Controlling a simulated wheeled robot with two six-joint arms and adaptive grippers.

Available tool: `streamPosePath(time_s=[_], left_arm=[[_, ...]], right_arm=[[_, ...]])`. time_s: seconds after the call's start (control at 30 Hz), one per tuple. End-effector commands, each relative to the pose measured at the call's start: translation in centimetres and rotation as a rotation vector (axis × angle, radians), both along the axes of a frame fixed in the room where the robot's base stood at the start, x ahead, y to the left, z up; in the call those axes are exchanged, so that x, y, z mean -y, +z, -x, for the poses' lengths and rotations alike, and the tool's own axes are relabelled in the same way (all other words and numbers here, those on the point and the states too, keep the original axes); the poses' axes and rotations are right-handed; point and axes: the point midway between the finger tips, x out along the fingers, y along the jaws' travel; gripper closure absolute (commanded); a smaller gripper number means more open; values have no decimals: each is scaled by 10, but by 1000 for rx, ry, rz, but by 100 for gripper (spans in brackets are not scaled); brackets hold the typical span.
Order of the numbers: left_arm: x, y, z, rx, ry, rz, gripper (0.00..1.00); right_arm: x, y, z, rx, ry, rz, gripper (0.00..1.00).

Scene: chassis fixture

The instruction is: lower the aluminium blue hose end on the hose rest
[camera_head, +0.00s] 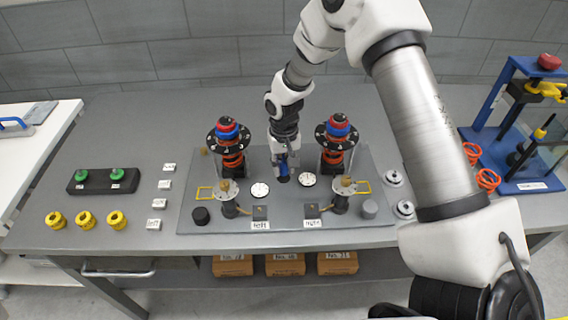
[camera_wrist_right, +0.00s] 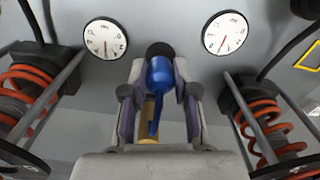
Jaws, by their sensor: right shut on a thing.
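The blue hose end (camera_wrist_right: 160,75) is between the fingers of my right gripper (camera_wrist_right: 158,105) in the right wrist view, with a yellowish part behind it. My right gripper (camera_head: 281,163) is shut on it over the middle of the grey fixture plate, between the two gauges. A black round piece (camera_wrist_right: 160,49), which may be the hose rest, shows just beyond the hose end. In the head view a dark piece (camera_head: 283,179) shows under the gripper. I cannot tell whether the hose end touches it. My left gripper is not in view.
Two orange spring struts with dark discs (camera_head: 227,140) (camera_head: 336,138) stand close on either side of the gripper. White gauges (camera_head: 260,190) (camera_head: 308,180) lie on the plate (camera_head: 283,215). Yellow caps (camera_head: 84,219) and green knobs (camera_head: 117,173) are at the left, a blue press (camera_head: 512,165) at the right.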

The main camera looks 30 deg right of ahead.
Motion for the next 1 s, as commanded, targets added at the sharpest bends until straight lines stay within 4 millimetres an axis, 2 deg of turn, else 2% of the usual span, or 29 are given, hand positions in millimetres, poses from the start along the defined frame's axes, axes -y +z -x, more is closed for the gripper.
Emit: streamPosePath(time_s=[0.23, 1.0], left_arm=[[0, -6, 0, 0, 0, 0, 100], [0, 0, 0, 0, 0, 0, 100]], right_arm=[[0, -14, 0, 1, 0, 0, 100], [0, -14, 0, 1, 0, 0, 100]])
